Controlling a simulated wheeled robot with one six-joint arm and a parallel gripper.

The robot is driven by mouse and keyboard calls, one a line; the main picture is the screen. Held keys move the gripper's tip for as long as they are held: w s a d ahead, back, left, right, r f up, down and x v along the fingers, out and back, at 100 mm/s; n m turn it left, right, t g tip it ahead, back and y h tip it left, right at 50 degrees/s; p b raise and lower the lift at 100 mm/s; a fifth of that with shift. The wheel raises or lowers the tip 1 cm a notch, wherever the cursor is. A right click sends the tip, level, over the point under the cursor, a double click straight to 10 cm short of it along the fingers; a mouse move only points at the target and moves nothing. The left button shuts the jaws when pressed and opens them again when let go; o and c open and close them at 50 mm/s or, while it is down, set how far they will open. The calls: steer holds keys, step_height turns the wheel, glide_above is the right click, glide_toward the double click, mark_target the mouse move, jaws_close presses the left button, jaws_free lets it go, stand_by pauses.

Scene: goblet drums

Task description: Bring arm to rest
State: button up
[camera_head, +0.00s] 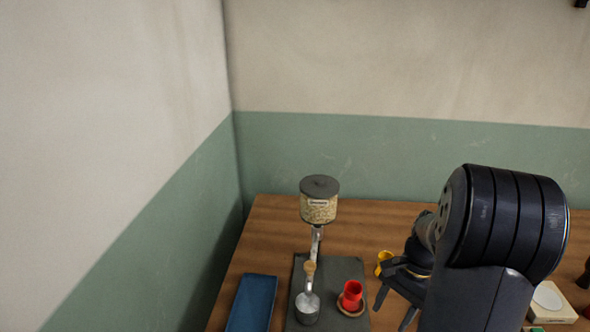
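My gripper (390,318) shows right of centre, low in the head view, with its dark fingers pointing down. The two fingers stand apart, with nothing visible between them. My arm's large dark joint rises at the right and hides part of the table. A yellow cup (384,258) stands just behind the gripper and is partly hidden by it; I cannot tell whether they touch.
A dispenser of pale grains (319,207) stands over a dark mat (345,268), with a metal cup (307,309) at its front. A blue flat object (253,303) lies left. A cream box (556,313) is at the right. Walls bound the wooden table (262,225) left and back.

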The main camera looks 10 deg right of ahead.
steer(key=x, duration=1)
steer(key=shift+a+f, duration=0.25)
steer(key=shift+f, duration=0.05)
steer(key=shift+m, duration=0.3)
steer(key=shift+s, duration=0.1)
